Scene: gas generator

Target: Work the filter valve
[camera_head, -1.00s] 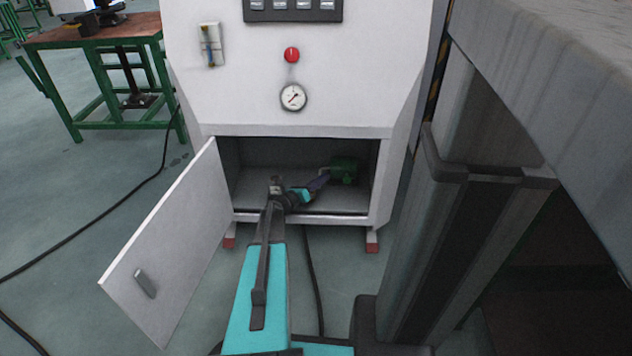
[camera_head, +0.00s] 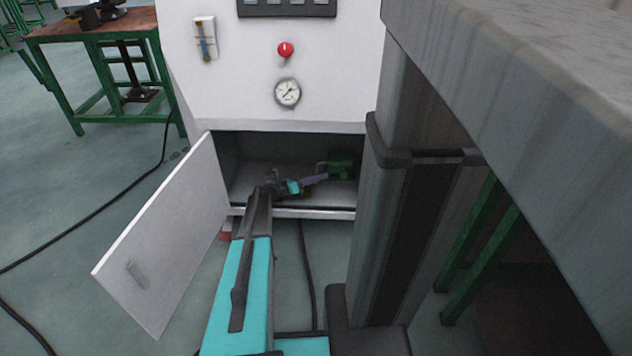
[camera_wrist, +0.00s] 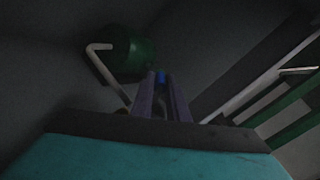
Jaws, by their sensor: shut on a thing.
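The green filter body (camera_head: 341,165) sits inside the open lower compartment of the white cabinet. It also shows as a dark green round body in the wrist view (camera_wrist: 130,52), with a pale bent pipe (camera_wrist: 100,47) beside it. My gripper (camera_head: 325,176) reaches into the compartment, its fingers just left of the filter.
The cabinet door (camera_head: 165,235) hangs open on the left. Above the opening are a gauge (camera_head: 288,93) and a red knob (camera_head: 285,49). A grey-topped slab (camera_head: 540,100) fills the right side. A green bench (camera_head: 95,30) stands back left; cables lie on the floor.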

